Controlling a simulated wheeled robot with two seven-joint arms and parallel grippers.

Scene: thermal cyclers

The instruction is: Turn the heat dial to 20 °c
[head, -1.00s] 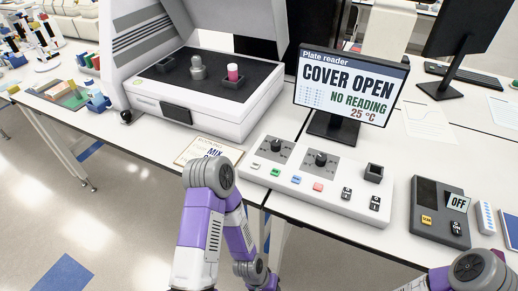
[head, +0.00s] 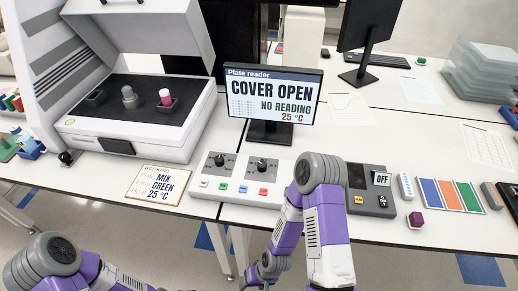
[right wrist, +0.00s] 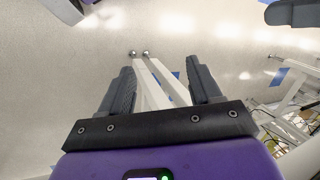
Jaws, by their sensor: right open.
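The white control panel (head: 230,199) on the table carries a left black dial (head: 220,160) and a right black dial (head: 262,164) on grey plates. Their labels are too small to read, so I cannot tell which is the heat dial. The plate reader screen (head: 270,93) reads COVER OPEN, NO READING, 25 °C. My right arm stands in front of the panel's right end and hides part of it. My right gripper (right wrist: 160,72) is open and empty above the floor, away from the dials. My left arm shows at bottom left; its gripper is out of view.
A card (head: 158,184) reading MIX GREEN 25 °C lies left of the panel. The reader (head: 140,150) stands open with a pink-red vial (head: 165,97).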

